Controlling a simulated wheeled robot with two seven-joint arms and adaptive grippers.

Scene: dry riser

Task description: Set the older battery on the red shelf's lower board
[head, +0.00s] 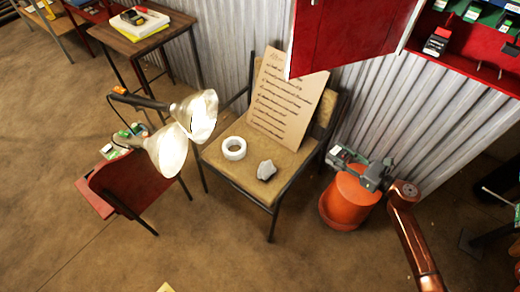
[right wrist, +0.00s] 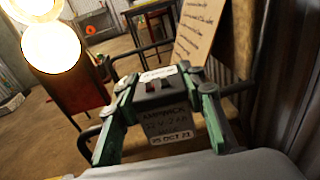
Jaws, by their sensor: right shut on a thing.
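My right gripper (head: 362,168) is shut on a dark grey battery (right wrist: 160,108), above an orange-red drum. In the right wrist view the battery sits between green fingers; its label reads "AMPWICK" and "05 OCT 23", with part of the print hard to read. In the head view the battery is hard to separate from the gripper. My left gripper is out of view.
A chair (head: 212,158) holds a tape roll (head: 233,148), a grey stone (head: 266,170) and a written board (head: 285,100). Lamps (head: 168,150) stand left of it. The drum (head: 350,200) stands right. A red wall cabinet (head: 468,72) holds several items. Front floor is mostly clear.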

